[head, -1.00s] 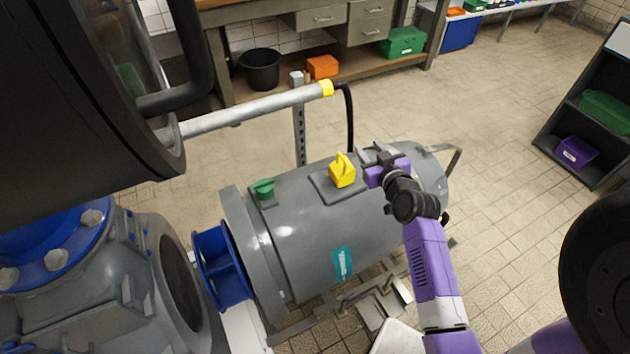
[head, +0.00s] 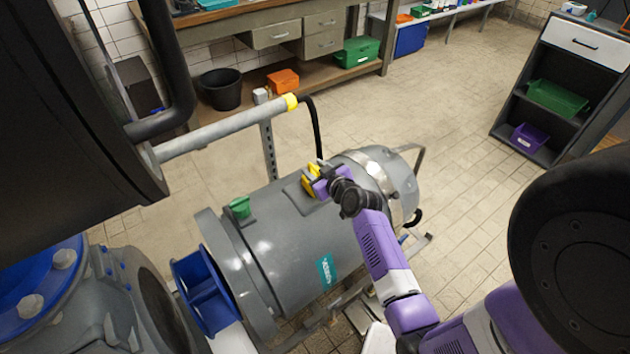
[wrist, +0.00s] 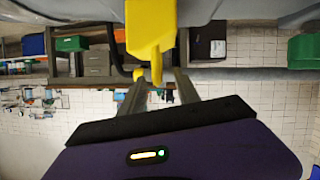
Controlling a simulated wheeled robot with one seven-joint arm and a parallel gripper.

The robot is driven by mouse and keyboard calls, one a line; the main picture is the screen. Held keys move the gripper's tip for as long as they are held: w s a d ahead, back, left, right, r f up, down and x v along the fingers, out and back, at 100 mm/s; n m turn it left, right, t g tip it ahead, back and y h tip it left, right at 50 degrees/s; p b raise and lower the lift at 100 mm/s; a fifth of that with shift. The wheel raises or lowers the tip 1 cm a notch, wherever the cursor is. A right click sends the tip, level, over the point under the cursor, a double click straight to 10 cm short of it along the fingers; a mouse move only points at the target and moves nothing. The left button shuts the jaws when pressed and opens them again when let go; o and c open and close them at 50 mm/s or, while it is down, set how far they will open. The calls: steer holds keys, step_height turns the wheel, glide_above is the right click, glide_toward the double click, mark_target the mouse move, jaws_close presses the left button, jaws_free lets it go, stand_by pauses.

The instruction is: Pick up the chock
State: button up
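The yellow chock (head: 310,181) sits on a flat pad on top of the grey motor (head: 290,250). My gripper (head: 318,184) is at the chock and hides part of it in the head view. In the wrist view the chock (wrist: 150,30) hangs down from the top of the picture, and its narrow part points between my fingers (wrist: 160,85). The fingers stand apart, one on each side of that part, with gaps showing. I cannot tell whether either finger touches it.
A green fitting (head: 239,207) stands on the motor, left of the chock. A workbench (head: 270,35) stands behind, and a dark shelf (head: 560,85) at the right. Open tiled floor lies between.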

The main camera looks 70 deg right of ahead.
steer(key=shift+x, duration=0.75)
steer(key=shift+c, duration=0.5)
jaws_close()
steer(key=shift+s+f, duration=0.1)
steer(key=shift+s, duration=0.05)
